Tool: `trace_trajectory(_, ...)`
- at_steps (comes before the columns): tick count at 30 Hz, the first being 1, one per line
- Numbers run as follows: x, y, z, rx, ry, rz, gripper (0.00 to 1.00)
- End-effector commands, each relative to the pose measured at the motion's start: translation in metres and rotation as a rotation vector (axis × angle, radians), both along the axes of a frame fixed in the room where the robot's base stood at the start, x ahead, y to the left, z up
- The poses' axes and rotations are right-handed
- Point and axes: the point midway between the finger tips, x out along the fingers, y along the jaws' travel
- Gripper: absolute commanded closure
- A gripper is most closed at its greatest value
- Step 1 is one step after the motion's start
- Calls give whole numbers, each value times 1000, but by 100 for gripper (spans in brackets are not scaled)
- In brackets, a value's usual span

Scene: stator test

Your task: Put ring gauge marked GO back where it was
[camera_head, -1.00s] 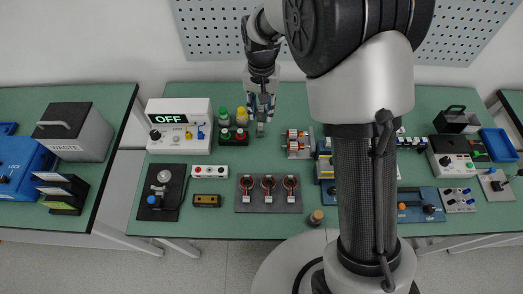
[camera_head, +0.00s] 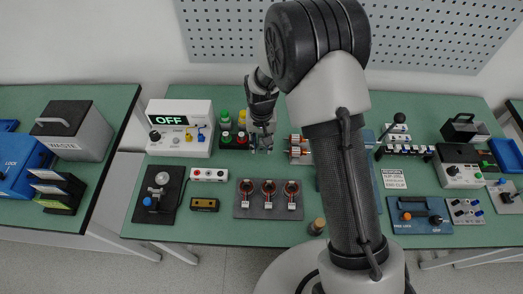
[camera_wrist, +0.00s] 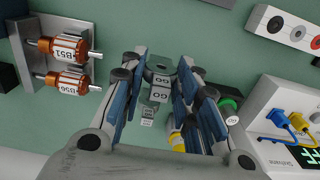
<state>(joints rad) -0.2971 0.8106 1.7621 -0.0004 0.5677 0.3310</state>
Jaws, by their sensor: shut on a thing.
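The grey ring gauge marked GO (camera_wrist: 158,87) is between my gripper's blue-padded fingers in the wrist view. My gripper (camera_wrist: 159,84) is shut on it. Below it in that view, small pale labels (camera_wrist: 147,115) show near the bench; their text is too small to read surely, and what bears them is partly hidden. In the head view, my gripper (camera_head: 262,146) points down at the back of the green bench, right of the bottles. The gauge is too small to make out clearly there.
Bottles with green, yellow and red caps (camera_head: 226,133) stand close left of my gripper. A rack with copper rotors (camera_head: 299,150) is close right. The tester reading OFF (camera_head: 180,128) is farther left. A board with three rings (camera_head: 269,210) lies in front.

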Motion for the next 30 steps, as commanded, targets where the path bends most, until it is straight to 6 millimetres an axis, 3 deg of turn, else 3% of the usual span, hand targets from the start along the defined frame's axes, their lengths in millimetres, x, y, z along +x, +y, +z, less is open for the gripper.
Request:
trace_trajectory(8, -1, 0, -39, -1, 3, 0, 96)
trace_trajectory(20, 0, 0, -44, 0, 1, 0, 96)
trace_trajectory(21, 0, 0, -44, 0, 1, 0, 69)
trace_trajectory(30, 0, 0, -43, 0, 1, 0, 51)
